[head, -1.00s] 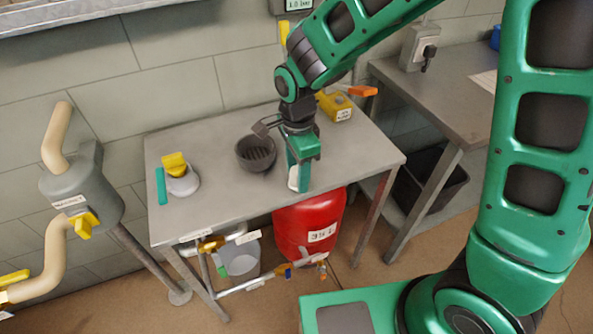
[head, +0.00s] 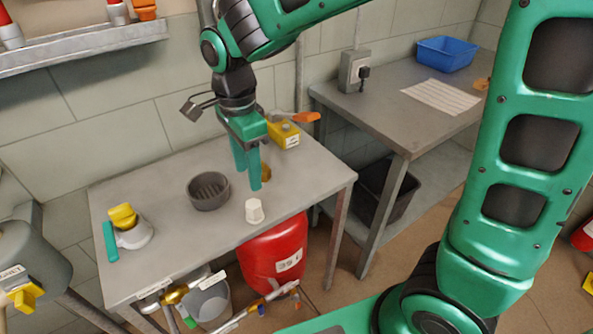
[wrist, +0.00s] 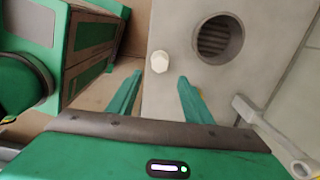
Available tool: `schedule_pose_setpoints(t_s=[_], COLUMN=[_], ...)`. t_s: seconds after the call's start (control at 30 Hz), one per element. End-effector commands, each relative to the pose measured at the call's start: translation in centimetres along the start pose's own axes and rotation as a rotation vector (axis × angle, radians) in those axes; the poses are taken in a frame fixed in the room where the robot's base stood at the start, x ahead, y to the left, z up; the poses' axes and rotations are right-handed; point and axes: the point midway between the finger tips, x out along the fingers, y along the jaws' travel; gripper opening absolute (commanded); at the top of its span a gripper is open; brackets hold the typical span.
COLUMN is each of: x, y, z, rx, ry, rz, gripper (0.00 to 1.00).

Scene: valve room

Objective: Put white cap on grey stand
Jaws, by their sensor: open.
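The white cap (head: 254,211) stands on the metal table near its front edge, apart from my gripper; it also shows in the wrist view (wrist: 160,62). My gripper (head: 248,178) is open and empty, its teal fingers raised above and behind the cap. In the wrist view the cap lies just beyond the fingertips (wrist: 154,82). A dark grey round bowl-like piece with ribs inside (head: 208,191) sits left of the cap. A light grey round piece (head: 134,237) with a yellow top (head: 123,216) stands at the table's left. I cannot tell which grey piece is the stand.
A teal bar (head: 110,241) lies at the table's left edge. A yellow block with an orange lever (head: 284,134) stands at the back right. A small ochre thing (head: 266,172) is partly hidden behind a finger. A red drum (head: 272,256) stands below. The table's front middle is clear.

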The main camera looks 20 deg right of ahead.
Motion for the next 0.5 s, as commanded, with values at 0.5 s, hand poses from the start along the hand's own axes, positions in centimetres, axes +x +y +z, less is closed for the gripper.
schedule_pose_setpoints(t_s=[0.5], x=[-1.6], y=[4.0], z=[-11.2], rx=[-0.146], ry=[0.024], rz=[-0.003], gripper=[0.46])
